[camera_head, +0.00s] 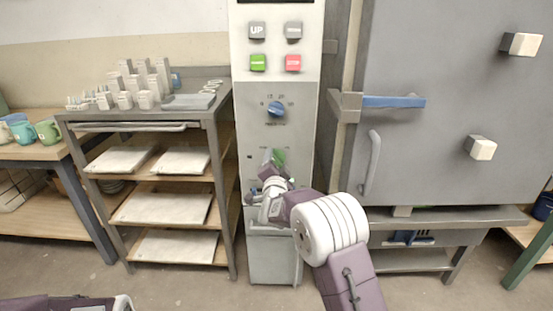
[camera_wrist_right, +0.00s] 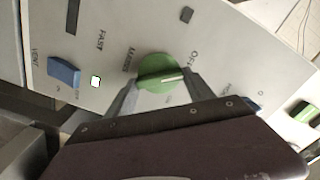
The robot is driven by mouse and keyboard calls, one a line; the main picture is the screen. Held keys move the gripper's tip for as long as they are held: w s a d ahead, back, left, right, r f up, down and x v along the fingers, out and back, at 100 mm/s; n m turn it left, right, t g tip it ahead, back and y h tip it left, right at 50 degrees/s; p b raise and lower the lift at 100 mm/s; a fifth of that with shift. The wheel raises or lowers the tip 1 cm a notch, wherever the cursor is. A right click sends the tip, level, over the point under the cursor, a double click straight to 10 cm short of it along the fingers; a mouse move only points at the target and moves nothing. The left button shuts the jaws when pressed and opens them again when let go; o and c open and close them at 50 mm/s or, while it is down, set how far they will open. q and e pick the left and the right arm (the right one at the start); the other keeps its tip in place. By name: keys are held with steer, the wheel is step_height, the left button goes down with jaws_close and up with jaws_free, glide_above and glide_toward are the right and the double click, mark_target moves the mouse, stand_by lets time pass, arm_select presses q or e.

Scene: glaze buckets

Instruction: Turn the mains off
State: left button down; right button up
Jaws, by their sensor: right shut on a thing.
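The green mains knob (camera_head: 279,156) is low on the grey control panel of the kiln cabinet. My right gripper (camera_head: 273,168) reaches it from below and partly covers it. In the right wrist view the round green knob (camera_wrist_right: 158,72) sits between the two fingers of my right gripper (camera_wrist_right: 160,90), which is shut on it. A white pointer line on the knob points to the right in that view. Printed labels, seemingly MAINS and OFF, stand around it. Part of my left arm shows at the bottom left of the head view; its fingers are not seen.
Above are a blue dial (camera_head: 276,109) and the green (camera_head: 258,63) and red (camera_head: 293,63) buttons. A blue rocker switch (camera_wrist_right: 63,73) and a lit white lamp (camera_wrist_right: 95,81) lie near the knob. A shelf rack (camera_head: 222,125) stands left, the kiln door (camera_head: 440,130) right.

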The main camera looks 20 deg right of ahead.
steer(key=shift+n+p, duration=0.35)
steer(key=shift+n, duration=0.35)
steer(key=shift+f, duration=0.1)
steer(key=o, duration=1.4)
steer(key=shift+s+a, duration=0.1)
steer(key=shift+s, duration=0.05)
